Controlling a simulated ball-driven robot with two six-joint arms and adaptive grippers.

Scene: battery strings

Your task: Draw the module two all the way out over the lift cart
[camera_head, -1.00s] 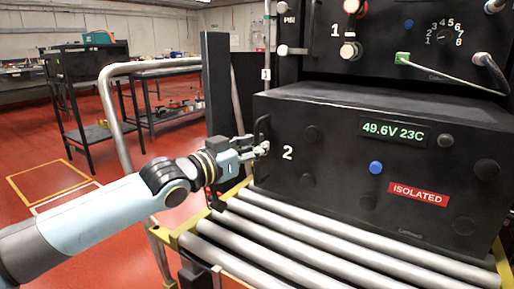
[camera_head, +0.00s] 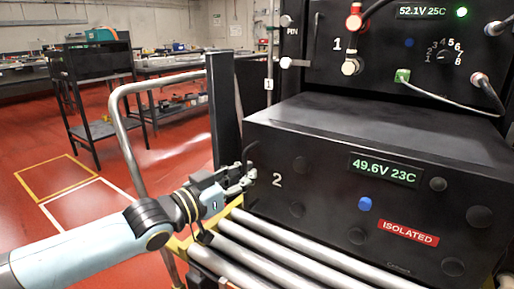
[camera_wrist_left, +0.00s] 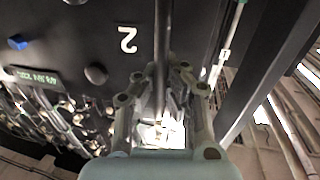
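Module two (camera_head: 330,205) is a black box with a white 2, a 49.6V 23C display, a blue button and a red ISOLATED label. It sits partly out of the rack on the lift cart's rollers (camera_head: 290,252). Its upright handle (camera_head: 250,155) is at the left end of its face. My left gripper (camera_head: 250,178) is at this handle. In the left wrist view the fingers (camera_wrist_left: 160,85) lie on both sides of the handle bar (camera_wrist_left: 161,45) and appear closed around it. The fingertip contact is partly hidden. My right gripper is not in view.
Module one (camera_head: 385,50) stays in the rack above, with a green-plugged cable (camera_head: 440,97) hanging in front. The cart has a grey tubular rail (camera_head: 125,150) at left. Workbenches (camera_head: 95,90) stand behind on the red floor, which is open at left.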

